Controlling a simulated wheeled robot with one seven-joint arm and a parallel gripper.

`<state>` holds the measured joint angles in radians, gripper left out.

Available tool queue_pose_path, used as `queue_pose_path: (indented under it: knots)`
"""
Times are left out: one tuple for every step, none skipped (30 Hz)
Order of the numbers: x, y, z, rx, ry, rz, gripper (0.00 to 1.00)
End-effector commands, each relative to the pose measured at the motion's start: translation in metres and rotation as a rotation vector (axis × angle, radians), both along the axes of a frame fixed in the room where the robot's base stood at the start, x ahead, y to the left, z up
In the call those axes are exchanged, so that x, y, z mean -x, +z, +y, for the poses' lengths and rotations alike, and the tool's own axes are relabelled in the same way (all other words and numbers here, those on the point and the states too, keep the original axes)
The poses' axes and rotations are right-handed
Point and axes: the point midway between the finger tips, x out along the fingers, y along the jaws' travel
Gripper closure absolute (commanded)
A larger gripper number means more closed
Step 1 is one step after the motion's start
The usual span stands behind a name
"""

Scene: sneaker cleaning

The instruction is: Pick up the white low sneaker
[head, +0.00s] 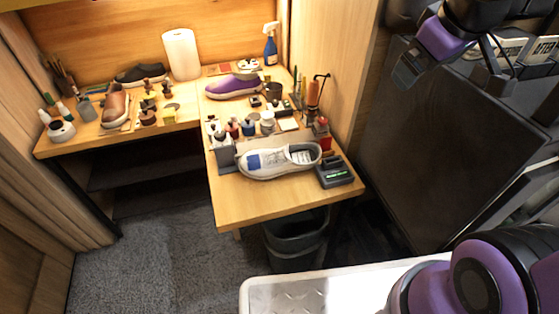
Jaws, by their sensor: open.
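The white low sneaker (268,171) lies upright on the front part of the wooden table (262,205), near its front edge, with a blue patch on its left part. My gripper (402,78) is at the upper right, raised, well apart from the sneaker and to its right. It is open, and I see nothing held in it. Its fingers look small and dark against the dark panel behind.
A black device with a green display (335,171) sits just right of the sneaker. Several small bottles (248,127) stand close behind it. A purple shoe (234,86) and a paper roll (181,54) are farther back. A dark bin (295,240) stands below.

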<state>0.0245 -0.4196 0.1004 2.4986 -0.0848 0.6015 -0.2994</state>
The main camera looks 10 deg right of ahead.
Motion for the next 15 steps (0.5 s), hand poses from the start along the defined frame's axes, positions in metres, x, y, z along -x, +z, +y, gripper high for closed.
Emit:
queue_pose_path:
  knots:
    - [-0.013, -0.010, 0.003, 0.023, 0.046, 0.011, 0.00]
    - [-0.020, -0.016, 0.005, 0.036, 0.077, 0.011, 0.00]
    - [-0.029, -0.023, 0.007, 0.054, 0.118, 0.013, 0.00]
    - [-0.036, -0.029, 0.010, 0.067, 0.149, 0.015, 0.00]
    - [-0.043, -0.035, 0.012, 0.080, 0.182, 0.016, 0.00]
    - [-0.051, -0.043, 0.015, 0.095, 0.225, 0.018, 0.00]
    - [-0.057, -0.049, 0.018, 0.105, 0.256, 0.017, 0.00]
    - [-0.063, -0.056, 0.020, 0.115, 0.289, 0.018, 0.00]
    - [-0.071, -0.065, 0.024, 0.128, 0.332, 0.018, 0.00]
    - [-0.077, -0.071, 0.027, 0.137, 0.366, 0.019, 0.00]
    - [-0.083, -0.078, 0.030, 0.145, 0.398, 0.019, 0.00]
    - [-0.090, -0.088, 0.034, 0.154, 0.440, 0.018, 0.00]
    - [-0.095, -0.095, 0.037, 0.161, 0.473, 0.017, 0.00]
    - [-0.100, -0.103, 0.040, 0.168, 0.508, 0.015, 0.00]
    - [-0.106, -0.113, 0.045, 0.175, 0.551, 0.014, 0.00]
